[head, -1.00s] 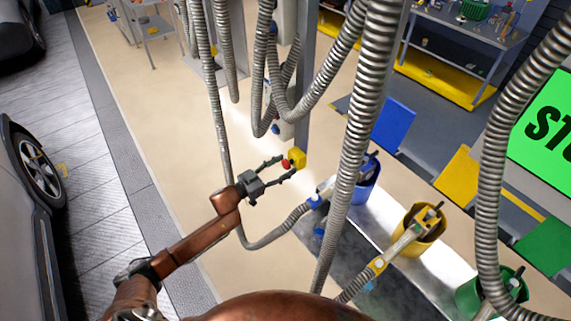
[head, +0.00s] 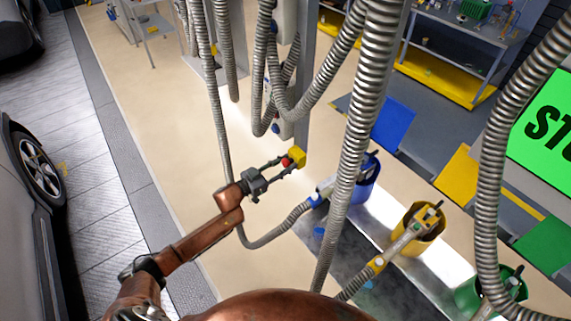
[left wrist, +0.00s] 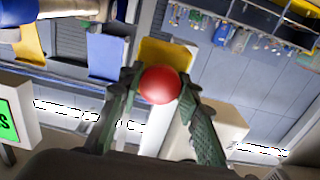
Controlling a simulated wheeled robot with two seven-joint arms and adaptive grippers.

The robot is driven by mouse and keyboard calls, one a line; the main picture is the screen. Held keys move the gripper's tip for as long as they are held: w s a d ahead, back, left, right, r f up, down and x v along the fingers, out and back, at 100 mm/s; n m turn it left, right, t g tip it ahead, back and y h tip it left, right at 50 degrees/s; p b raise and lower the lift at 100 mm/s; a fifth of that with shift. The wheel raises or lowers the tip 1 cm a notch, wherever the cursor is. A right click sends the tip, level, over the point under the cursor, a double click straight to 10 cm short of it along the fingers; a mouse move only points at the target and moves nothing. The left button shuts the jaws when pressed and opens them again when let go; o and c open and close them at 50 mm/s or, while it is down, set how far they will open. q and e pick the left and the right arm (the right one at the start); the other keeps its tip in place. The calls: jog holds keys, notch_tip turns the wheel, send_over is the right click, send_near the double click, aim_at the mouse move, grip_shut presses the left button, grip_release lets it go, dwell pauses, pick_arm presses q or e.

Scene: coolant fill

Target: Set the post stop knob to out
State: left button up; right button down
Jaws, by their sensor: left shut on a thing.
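The post stop knob (head: 286,163) is a small red ball-like knob on a yellow box (head: 298,155) fixed to the grey post. In the left wrist view the red knob (left wrist: 159,85) sits between my two green fingers, with the yellow box (left wrist: 166,52) behind it. My left gripper (head: 284,163) is shut on the knob, its fingertips at the knob's sides. How far the knob stands out from the box is hard to tell. My right gripper is not in view.
Grey ribbed hoses (head: 358,120) hang to the right of the post and around it. Blue (head: 366,190), yellow (head: 420,240) and green (head: 487,298) holders with nozzles stand on the right. A car (head: 30,200) is at the left. The beige floor between is clear.

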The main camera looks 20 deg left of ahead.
pick_arm(q)
grip_shut()
jog(key=shift+s+a+p, duration=0.4)
jog(key=shift+s+p, duration=0.05)
jog(key=shift+p, duration=0.1)
jog(key=o, duration=0.7)
grip_release()
jog(key=shift+a, duration=0.1)
jog(key=o, duration=0.3)
jog(key=shift+s, duration=0.15)
jog(key=shift+o, duration=0.5)
